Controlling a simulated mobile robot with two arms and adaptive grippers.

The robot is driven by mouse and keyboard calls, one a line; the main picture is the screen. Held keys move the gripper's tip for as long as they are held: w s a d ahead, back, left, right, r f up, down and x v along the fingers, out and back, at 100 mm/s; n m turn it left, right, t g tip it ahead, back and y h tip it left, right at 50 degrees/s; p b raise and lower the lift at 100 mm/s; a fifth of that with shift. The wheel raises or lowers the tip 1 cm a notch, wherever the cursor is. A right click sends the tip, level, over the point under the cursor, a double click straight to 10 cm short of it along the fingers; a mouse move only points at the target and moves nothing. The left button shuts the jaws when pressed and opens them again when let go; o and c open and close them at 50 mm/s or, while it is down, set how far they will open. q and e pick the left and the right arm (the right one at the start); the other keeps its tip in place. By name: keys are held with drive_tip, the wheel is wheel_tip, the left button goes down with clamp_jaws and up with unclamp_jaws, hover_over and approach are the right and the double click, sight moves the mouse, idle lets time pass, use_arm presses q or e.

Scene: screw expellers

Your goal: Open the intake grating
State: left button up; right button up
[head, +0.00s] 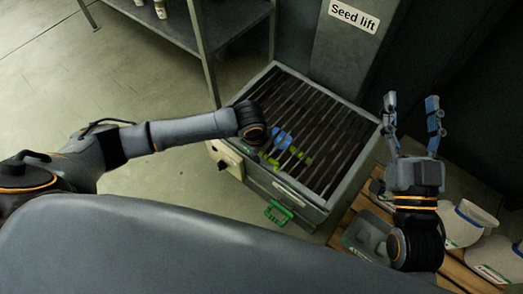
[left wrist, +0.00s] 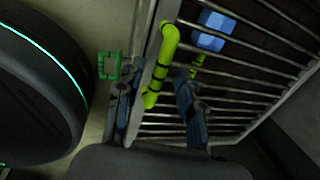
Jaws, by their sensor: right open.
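The intake box has a grating (head: 318,118) of dark parallel bars, lying flat across its top. A yellow-green bar (left wrist: 164,60) stands at the grating's front edge, and more yellow-green shows among the bars in the head view (head: 270,160). My left gripper (left wrist: 155,90) is open, its fingers on either side of the yellow-green bar with gaps left. In the head view my left wrist hides most of that gripper. My right gripper (head: 411,102) is open and empty, right of the box.
A green handle (head: 280,212) is on the box's front, below the grating. The "Seed lift" column (head: 350,55) rises behind the box. A shelf (head: 200,20) stands behind left. White containers (head: 465,222) are on a wooden pallet (head: 345,215) at right. Floor at left is clear.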

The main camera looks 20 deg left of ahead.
use_arm(q)
clamp_jaws()
idle(0.3)
